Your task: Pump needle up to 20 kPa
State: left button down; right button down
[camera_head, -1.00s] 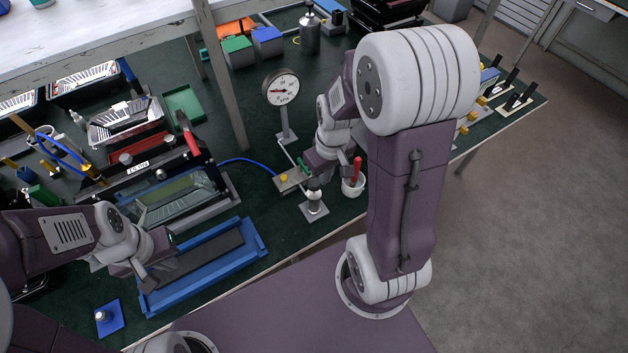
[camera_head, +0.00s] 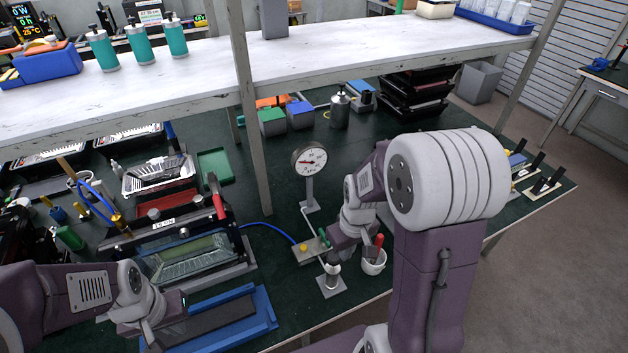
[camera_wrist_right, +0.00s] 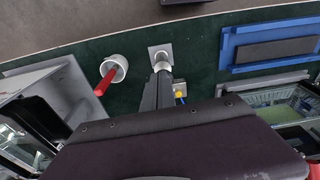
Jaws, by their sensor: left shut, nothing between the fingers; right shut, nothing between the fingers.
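The round white dial gauge (camera_head: 309,159) stands on a grey post. Its red needle points to the left; the numbers are too small to read. A hand pump (camera_head: 332,284) with a square grey base stands at the bench's front edge, beside a valve block with a yellow knob (camera_head: 304,247). My right gripper (camera_head: 333,256) is shut and empty, pointing down over the pump's top. In the right wrist view its dark fingers (camera_wrist_right: 161,76) overlap the pump (camera_wrist_right: 160,57); contact cannot be told. My left gripper (camera_head: 150,338) is shut and empty beside the blue tray (camera_head: 262,306).
A white cup (camera_head: 374,265) with a red-handled tool stands right of the pump. A blue hose (camera_head: 270,226) runs from the glass-fronted fixture (camera_head: 190,258) to the valve block.

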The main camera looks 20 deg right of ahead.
aim_at(335, 258)
jog(key=w, duration=0.1)
jog(key=w+b, duration=0.1)
jog(key=w+r+b, duration=0.1)
jog(key=shift+w+a, duration=0.25)
jog(key=f+b, duration=0.7)
jog(key=shift+w, duration=0.3)
jog(key=shift+f, duration=0.1)
